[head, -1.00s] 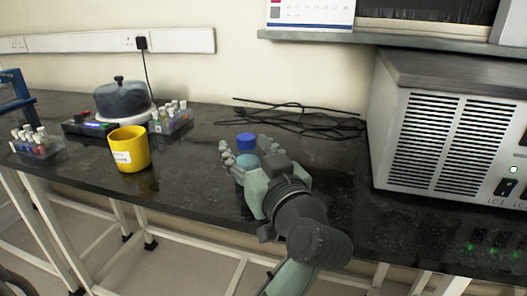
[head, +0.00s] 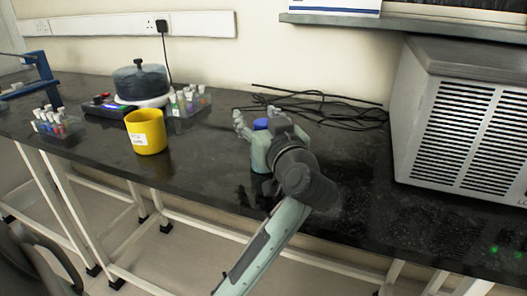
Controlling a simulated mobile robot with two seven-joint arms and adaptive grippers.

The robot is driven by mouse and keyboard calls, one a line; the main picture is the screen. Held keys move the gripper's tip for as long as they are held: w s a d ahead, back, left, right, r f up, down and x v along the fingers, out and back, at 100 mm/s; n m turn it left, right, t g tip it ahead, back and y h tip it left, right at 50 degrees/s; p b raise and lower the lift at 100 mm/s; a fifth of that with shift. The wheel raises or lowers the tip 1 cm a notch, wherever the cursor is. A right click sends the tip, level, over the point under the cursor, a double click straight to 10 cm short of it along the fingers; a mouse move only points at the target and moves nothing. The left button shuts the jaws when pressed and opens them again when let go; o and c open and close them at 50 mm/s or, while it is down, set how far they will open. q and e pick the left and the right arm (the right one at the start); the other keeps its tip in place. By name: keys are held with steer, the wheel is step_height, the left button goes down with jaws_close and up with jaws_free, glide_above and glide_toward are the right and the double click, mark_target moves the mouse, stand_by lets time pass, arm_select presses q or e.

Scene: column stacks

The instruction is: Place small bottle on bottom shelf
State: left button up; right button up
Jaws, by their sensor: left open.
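A small bottle with a blue cap (head: 261,124) stands on the dark bench, right of the yellow cup. Only its cap shows clearly; its body is hidden by my left gripper. My left gripper (head: 257,114) is open around or just beside the bottle, with a finger seen left of the cap and others beyond it. I cannot tell whether they touch it. A grey-green shelf (head: 400,27) runs along the wall at the upper right; only its lower part is in view. My right gripper is not in view.
A yellow cup (head: 148,135), tube racks (head: 55,125) and a dark-lidded round device (head: 141,82) stand on the left. Black cables (head: 330,105) lie behind the gripper. A large vented machine (head: 460,110) fills the right. Bench (head: 200,165) before the cup is clear.

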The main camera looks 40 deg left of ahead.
arm_select(q)
steer(key=shift+c, duration=0.5)
jaws_close()
steer(key=shift+r, duration=0.15)
